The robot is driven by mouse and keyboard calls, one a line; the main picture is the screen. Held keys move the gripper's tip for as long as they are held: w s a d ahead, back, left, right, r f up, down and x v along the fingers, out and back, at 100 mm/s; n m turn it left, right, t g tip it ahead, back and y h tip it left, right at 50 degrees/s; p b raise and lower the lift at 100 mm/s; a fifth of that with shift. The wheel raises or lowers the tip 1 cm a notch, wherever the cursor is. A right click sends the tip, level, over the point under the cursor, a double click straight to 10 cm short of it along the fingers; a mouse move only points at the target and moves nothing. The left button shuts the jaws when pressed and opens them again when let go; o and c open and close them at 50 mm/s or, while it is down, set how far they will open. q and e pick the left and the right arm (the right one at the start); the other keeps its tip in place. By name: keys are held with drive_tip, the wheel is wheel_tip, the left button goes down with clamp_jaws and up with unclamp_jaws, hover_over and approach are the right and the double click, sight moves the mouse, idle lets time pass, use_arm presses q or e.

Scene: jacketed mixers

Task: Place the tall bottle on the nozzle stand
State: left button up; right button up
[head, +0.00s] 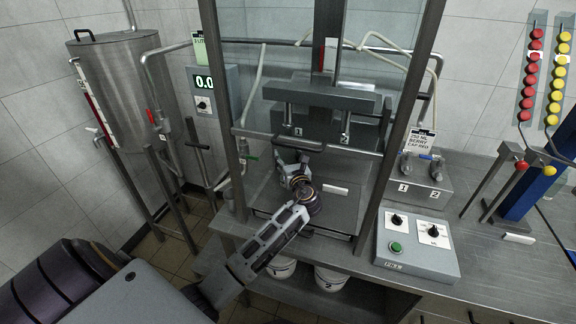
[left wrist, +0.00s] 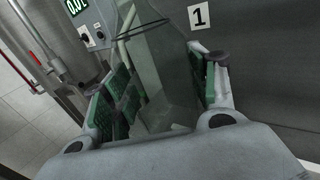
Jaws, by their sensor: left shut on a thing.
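My left gripper (head: 284,160) reaches into the framed filling stand (head: 320,95), below its nozzle marked 1 (head: 290,112). In the left wrist view the left gripper (left wrist: 160,85) has its green-padded fingers shut on the tall bottle (left wrist: 166,72), which is clear and faintly greenish. A dark ring shows around the bottle's upper part. In the head view the bottle is hard to make out. Whether its base touches the plate (head: 340,208) below cannot be told. My right gripper is not in view.
Metal posts (head: 398,110) flank the stand's opening. A control box (head: 417,246) with knobs and a green button stands at right on the steel bench (head: 500,280). A fitting block marked 1 and 2 (head: 425,185) is behind it. A steel tank (head: 120,75) stands at left.

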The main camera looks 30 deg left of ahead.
use_arm(q)
drive_tip(key=shift+f, duration=1.75)
drive_tip(key=o, duration=1.3)
drive_tip(key=shift+f, duration=0.15)
drive_tip(key=shift+c, duration=0.2)
drive_tip(key=b+v, duration=0.1)
drive_tip(key=v, duration=1.1)
